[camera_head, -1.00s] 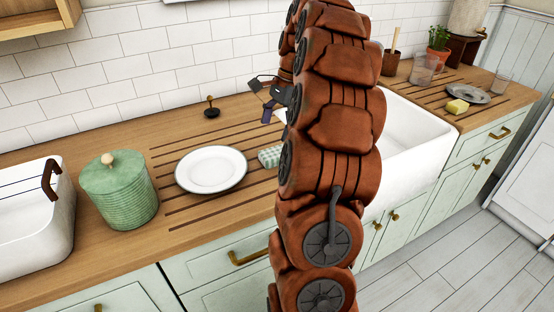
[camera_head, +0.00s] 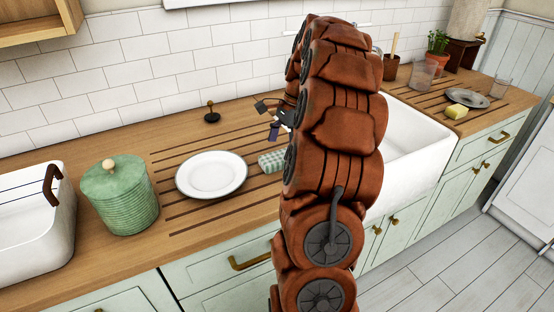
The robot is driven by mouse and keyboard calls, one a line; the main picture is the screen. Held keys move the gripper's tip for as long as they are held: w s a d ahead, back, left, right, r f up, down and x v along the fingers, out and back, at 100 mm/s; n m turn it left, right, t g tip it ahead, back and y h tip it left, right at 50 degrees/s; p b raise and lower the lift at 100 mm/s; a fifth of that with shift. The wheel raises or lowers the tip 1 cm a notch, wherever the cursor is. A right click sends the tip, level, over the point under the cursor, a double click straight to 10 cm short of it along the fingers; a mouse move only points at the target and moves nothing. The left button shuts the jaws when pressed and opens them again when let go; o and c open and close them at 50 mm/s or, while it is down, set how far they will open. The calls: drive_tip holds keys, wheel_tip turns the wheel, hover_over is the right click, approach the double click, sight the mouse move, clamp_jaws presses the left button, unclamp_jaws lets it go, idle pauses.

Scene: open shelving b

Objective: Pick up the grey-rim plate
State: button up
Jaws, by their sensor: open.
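The grey-rim plate (camera_head: 211,174) is white with a thin grey edge. It lies flat on the grooved part of the wooden counter, left of my arm. My gripper (camera_head: 267,119) shows only in part at the left side of my brown arm, above the counter behind and to the right of the plate. Its dark fingers are apart and empty, and they do not touch the plate. The rest of the gripper is hidden behind my arm.
A green-checked cloth (camera_head: 272,161) lies close to the plate's right. A green lidded pot (camera_head: 120,195) stands on its left, and a black stopper (camera_head: 211,113) behind it. The white sink (camera_head: 415,140) is right of my arm. The counter in front of the plate is clear.

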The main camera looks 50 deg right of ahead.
sight(278, 156)
drive_tip(key=shift+x, duration=1.55)
drive_tip(key=c, duration=1.1)
drive_tip(key=shift+r, duration=0.1)
